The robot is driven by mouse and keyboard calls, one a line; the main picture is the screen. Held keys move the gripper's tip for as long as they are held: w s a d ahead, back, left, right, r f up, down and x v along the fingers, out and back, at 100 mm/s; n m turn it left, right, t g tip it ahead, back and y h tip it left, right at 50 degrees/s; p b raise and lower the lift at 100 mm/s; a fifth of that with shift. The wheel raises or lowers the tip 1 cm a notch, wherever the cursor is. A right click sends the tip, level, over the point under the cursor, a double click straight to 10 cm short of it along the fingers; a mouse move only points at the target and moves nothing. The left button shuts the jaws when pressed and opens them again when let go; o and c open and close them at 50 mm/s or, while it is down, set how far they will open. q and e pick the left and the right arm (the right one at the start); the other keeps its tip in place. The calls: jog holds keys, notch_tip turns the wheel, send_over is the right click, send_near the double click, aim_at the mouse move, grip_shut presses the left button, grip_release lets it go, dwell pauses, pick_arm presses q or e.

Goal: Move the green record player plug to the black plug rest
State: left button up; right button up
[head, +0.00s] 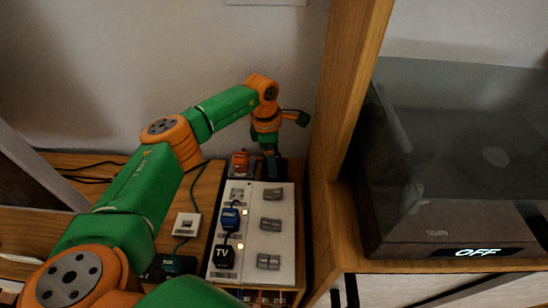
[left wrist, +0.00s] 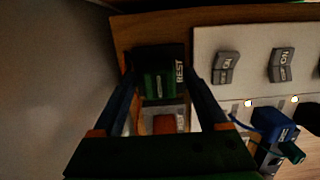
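The green plug (left wrist: 158,84) sits on the black plug rest (left wrist: 157,54), marked REST, in the left wrist view. The dark rest also shows at the back of the power strip in the head view (head: 277,168). My left gripper (left wrist: 160,68) is over the rest, with one finger on each side of the green plug. Gaps show between the fingers and the plug, so it looks open. In the head view my left gripper (head: 270,152) points down at the rest and hides the plug. My right gripper is not in view.
The white power strip (head: 284,208) carries a blue plug (head: 231,218), a black TV plug (head: 223,256) and several grey switches. An orange plug (head: 240,160) is beside the rest. A wooden cabinet post (head: 345,85) stands close on the right, and a wall is behind.

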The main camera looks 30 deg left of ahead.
pick_arm(q)
jog(key=r, duration=0.7)
jog(key=shift+s+a+p, duration=0.2)
jog(key=shift+a+p, duration=0.15)
jog(key=shift+a, duration=0.05)
